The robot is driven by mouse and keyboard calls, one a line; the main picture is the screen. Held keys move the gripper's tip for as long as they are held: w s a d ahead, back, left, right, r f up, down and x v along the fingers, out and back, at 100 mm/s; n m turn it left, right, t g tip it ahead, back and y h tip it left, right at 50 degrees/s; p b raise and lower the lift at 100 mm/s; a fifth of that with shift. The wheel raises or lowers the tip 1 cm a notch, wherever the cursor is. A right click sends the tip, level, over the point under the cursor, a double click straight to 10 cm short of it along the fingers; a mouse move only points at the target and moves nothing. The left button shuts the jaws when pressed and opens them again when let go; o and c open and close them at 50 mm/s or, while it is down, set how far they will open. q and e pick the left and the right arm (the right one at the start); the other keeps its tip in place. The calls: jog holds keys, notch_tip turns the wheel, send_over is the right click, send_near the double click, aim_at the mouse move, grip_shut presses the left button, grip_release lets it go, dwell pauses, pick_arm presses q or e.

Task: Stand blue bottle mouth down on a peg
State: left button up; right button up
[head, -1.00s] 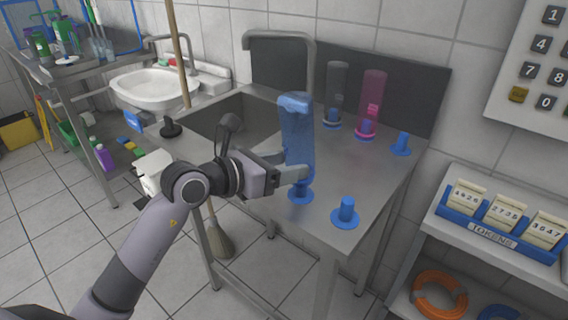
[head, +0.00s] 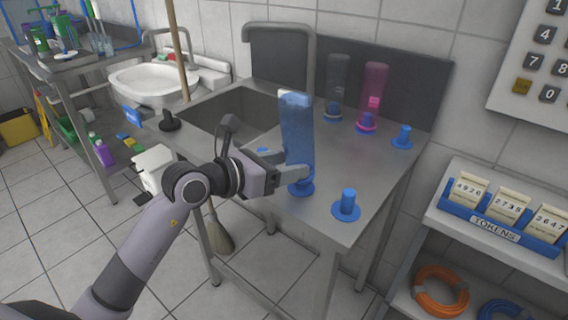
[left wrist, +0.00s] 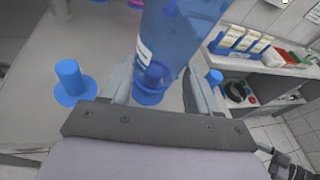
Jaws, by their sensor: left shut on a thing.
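The blue bottle (head: 297,125) is translucent and stands upright, mouth down, at the front of the steel counter. My left gripper (head: 283,175) is shut on its lower part. A blue peg (head: 301,189) is directly under the bottle. In the left wrist view the bottle (left wrist: 178,40) shows the peg (left wrist: 150,88) through its lower end, so the mouth appears to be around the peg; whether it rests on the base I cannot tell. My right gripper is not in view.
Free blue pegs stand at the front right (head: 347,205) and back right (head: 403,137); another (left wrist: 72,83) is beside the gripper. A grey bottle (head: 338,80) and a pink bottle (head: 374,90) stand on pegs behind. The sink (head: 225,120) and tap (head: 280,30) are at the back left.

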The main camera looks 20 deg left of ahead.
pick_arm(q)
jog(key=shift+f, duration=0.1)
jog(key=shift+f+b, duration=0.45)
jog(key=shift+f, duration=0.5)
dwell(0.6)
jog(key=o, duration=1.2)
jog(key=p+v, duration=0.1)
jog(key=v, duration=0.9)
dwell(0.5)
